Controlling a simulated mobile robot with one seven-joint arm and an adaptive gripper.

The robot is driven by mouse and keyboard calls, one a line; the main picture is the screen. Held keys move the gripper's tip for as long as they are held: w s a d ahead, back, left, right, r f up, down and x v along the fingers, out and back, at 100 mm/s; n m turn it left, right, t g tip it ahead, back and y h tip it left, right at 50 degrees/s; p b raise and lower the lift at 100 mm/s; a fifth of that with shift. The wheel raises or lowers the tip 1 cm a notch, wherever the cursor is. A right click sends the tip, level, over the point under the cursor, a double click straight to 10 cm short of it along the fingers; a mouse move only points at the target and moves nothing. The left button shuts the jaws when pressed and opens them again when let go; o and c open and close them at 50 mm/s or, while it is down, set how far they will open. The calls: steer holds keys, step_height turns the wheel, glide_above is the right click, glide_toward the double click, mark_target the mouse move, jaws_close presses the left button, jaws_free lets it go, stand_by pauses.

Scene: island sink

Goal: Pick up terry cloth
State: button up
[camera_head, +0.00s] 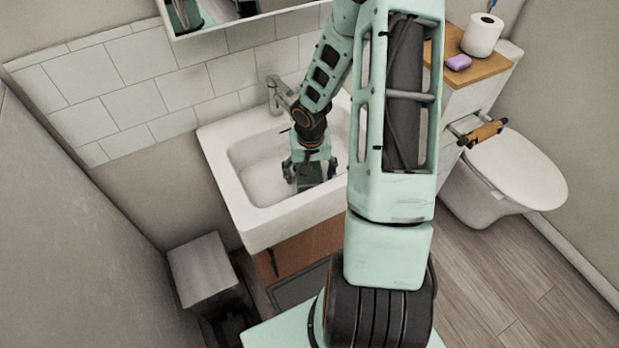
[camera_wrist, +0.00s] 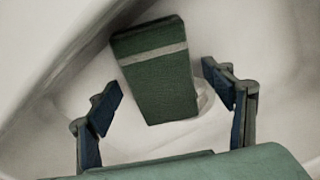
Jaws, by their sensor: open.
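The terry cloth (camera_wrist: 157,85) is a dark green folded rectangle with a pale stripe near one end. It lies in the white sink basin, close to the basin wall in the wrist view. In the head view the cloth (camera_head: 311,182) shows partly, below my gripper. My gripper (camera_wrist: 168,98) is open, with one finger on each side of the cloth and visible gaps between the fingers and its edges. In the head view my gripper (camera_head: 310,170) reaches down into the basin. Whether the fingertips are level with the cloth is hard to tell.
The sink (camera_head: 235,187) has raised rims around the basin, and a faucet (camera_head: 279,95) stands at its back. A toilet (camera_head: 512,172) is on the right, with a paper roll (camera_head: 482,35) and purple soap (camera_head: 459,62) on a wooden top. A grey bin (camera_head: 203,270) stands at lower left.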

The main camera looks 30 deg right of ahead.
steer(key=shift+c, duration=0.5)
steer(key=c, duration=1.3)
steer(key=shift+o, duration=0.2)
steer(key=shift+r, duration=0.1)
